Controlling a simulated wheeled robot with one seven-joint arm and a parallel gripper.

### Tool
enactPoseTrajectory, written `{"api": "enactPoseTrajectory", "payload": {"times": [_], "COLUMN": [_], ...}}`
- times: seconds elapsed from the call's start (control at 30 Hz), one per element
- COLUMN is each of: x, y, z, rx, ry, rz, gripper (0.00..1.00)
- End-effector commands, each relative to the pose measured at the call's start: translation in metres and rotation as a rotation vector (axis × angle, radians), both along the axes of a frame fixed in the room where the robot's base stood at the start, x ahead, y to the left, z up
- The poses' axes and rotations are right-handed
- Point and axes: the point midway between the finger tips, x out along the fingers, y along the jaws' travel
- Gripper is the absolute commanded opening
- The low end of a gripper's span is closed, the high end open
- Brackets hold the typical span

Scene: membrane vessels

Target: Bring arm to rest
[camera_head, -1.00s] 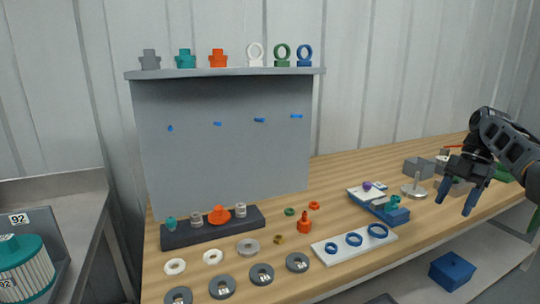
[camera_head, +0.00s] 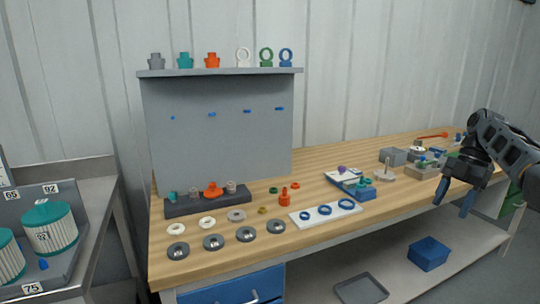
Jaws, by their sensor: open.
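My gripper (camera_head: 456,198) hangs at the right, by the front edge of the wooden workbench (camera_head: 330,224). Its two blue fingers point down and stand apart, with nothing visible between them. My arm comes in from the right edge of the view, bent above the bench's right end. The gripper appears clear of the objects on the bench.
A grey panel (camera_head: 217,130) with a shelf of coloured fittings stands at the back. Grey rings (camera_head: 214,242), a dark block (camera_head: 207,202), a white strip with blue rings (camera_head: 325,214) and a blue-white fixture (camera_head: 350,183) lie on the bench. A blue box (camera_head: 429,252) sits on the lower shelf.

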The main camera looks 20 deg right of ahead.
Motion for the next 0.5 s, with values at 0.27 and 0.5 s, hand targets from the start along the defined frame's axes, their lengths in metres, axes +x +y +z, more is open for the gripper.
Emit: {"api": "enactPoseTrajectory", "payload": {"times": [0.27, 0.5], "x": [0.013, 0.028], "y": [0.020, 0.050], "z": [-0.038, -0.089], "rx": [-0.020, -0.046], "ry": [-0.011, -0.030], "rz": [-0.041, -0.104], "gripper": [0.61, 0.61]}}
